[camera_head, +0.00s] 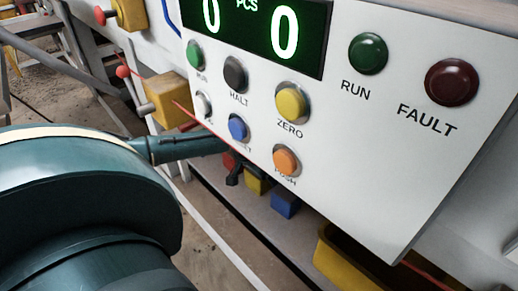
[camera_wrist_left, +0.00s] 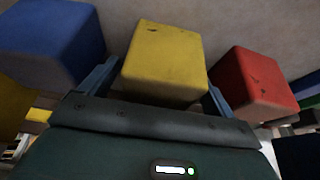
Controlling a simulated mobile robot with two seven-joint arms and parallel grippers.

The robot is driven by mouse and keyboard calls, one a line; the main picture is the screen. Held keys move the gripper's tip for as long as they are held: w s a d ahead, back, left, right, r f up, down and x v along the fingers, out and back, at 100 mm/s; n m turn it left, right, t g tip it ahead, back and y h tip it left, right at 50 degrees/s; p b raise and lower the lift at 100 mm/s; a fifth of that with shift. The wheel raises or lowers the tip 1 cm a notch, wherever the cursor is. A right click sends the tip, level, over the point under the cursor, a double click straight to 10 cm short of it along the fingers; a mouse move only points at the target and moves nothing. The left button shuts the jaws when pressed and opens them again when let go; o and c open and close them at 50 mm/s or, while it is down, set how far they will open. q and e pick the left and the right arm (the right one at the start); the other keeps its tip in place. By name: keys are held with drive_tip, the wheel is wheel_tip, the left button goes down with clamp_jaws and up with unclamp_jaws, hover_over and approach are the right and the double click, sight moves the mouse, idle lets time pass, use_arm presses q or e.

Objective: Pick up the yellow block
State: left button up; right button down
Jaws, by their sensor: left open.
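The yellow block (camera_wrist_left: 168,52) is in the middle of the left wrist view, between the two spread fingers of my left gripper (camera_wrist_left: 162,76). The gripper is open; whether a finger touches the block I cannot tell. In the head view the yellow block (camera_head: 256,183) shows partly below the panel edge, with my left gripper (camera_head: 236,166) just to its left and partly hidden. My right gripper is in neither view.
A blue block (camera_wrist_left: 55,38) and a red block (camera_wrist_left: 252,82) flank the yellow one closely. A white control panel (camera_head: 370,150) with buttons and a display overhangs the blocks. A yellow bin (camera_head: 345,268) stands at the bottom of the head view.

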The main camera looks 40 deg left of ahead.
use_arm(q)
drive_tip(key=shift+c, duration=0.6)
drive_tip(key=c, duration=1)
